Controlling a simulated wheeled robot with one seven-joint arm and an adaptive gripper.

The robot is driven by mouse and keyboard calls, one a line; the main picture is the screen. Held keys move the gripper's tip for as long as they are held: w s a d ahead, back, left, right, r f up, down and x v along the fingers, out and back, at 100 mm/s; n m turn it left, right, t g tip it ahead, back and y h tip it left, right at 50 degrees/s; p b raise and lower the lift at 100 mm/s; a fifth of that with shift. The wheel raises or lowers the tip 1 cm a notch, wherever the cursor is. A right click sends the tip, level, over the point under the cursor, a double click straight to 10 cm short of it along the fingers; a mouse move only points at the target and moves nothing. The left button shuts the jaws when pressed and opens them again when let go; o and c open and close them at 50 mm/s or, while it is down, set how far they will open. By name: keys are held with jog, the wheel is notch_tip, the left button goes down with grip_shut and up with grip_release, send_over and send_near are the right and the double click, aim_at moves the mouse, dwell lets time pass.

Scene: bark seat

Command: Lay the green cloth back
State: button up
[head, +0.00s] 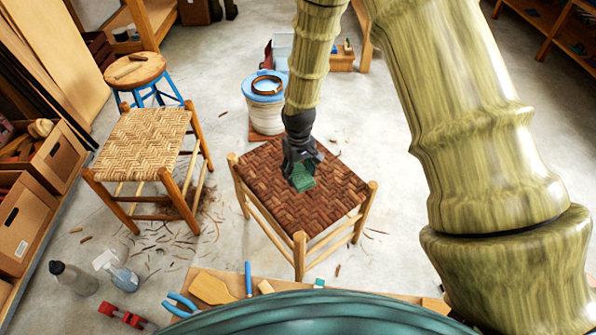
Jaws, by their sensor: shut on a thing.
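The green cloth (303,178) shows as a small green patch at the tip of my gripper (300,172). My gripper points down over the dark brown woven seat of a wooden stool (335,195) in the middle of the head view. It is shut on the cloth, at or just above the seat surface; I cannot tell whether the cloth touches the weave. The fingers hide part of the cloth.
A lighter woven stool (150,135) stands at left, with bark scraps around it. A blue-rimmed bucket (265,110) stands behind the dark seat. A wooden board (225,284) with tools, a spray bottle (118,270) and a red clamp (125,317) are in front.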

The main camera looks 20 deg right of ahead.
aim_at(299, 199)
jog(key=shift+w+d+f, duration=0.15)
jog(key=shift+f, duration=1.15)
jog(key=shift+f+b, duration=3.25)
jog(key=shift+f, duration=0.95)
jog(key=shift+f, duration=0.3)
jog(key=o, duration=1)
notch_tip(299, 199, up, 12)
jog(key=shift+f, duration=0.1)
